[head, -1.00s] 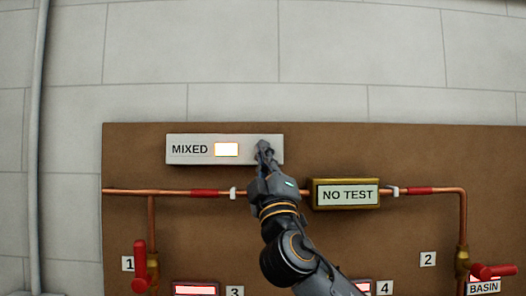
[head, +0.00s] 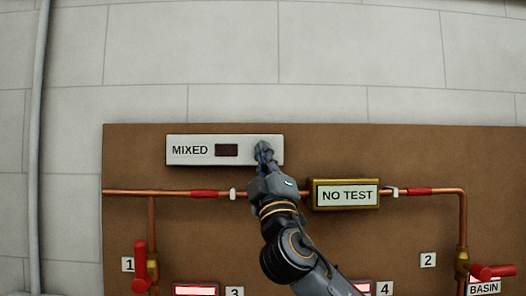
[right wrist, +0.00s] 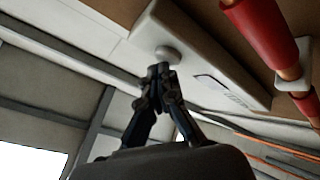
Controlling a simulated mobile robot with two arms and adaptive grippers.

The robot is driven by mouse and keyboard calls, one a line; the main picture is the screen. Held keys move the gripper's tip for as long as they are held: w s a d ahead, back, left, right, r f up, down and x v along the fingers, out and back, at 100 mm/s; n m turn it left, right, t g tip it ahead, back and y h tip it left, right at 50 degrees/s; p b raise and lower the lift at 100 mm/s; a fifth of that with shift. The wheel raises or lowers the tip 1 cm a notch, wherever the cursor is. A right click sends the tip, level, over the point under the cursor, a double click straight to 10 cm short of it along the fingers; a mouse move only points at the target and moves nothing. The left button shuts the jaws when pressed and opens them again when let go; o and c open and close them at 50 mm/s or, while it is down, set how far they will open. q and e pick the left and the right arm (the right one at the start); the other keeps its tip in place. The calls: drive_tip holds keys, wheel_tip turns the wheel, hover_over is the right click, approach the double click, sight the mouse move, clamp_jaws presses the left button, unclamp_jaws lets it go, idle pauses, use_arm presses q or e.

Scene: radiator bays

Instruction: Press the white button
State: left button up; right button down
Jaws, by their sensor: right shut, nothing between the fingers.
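The white panel labelled MIXED (head: 188,158) is at the top of the brown board, with a small display window (head: 226,150) that is dark. A round, pale button (right wrist: 167,54) sticks out of this panel in the right wrist view. In the head view my gripper hides it. My right gripper (head: 264,150) is shut and empty, in front of the panel's right end. In the right wrist view its fingertips (right wrist: 160,71) are right at the button; I cannot tell whether they touch it. My left gripper is not in view.
A copper pipe (head: 290,194) runs below the panel, with a brass NO TEST box (head: 346,195) right of my arm. Red valve handles (head: 139,266) are at lower left and lower right (head: 492,271). A lit red display (head: 195,290) is at the bottom. The wall above is clear.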

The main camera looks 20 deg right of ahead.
idle(0.5)
drive_tip(key=shift+s+a+f, duration=0.1)
drive_tip(key=shift+s+a, duration=0.1)
drive_tip(key=shift+s, duration=0.55)
drive_tip(key=shift+s, duration=0.1)
drive_tip(key=shift+s+a+b, duration=0.2)
drive_tip(key=shift+s+a, duration=0.05)
drive_tip(key=shift+s, duration=0.5)
drive_tip(key=shift+s+a+b, duration=0.15)
drive_tip(key=shift+s+a, duration=0.05)
drive_tip(key=shift+s, duration=0.6)
drive_tip(key=shift+s+a+b, duration=0.2)
drive_tip(key=shift+s+a, duration=0.05)
drive_tip(key=shift+s, duration=0.5)
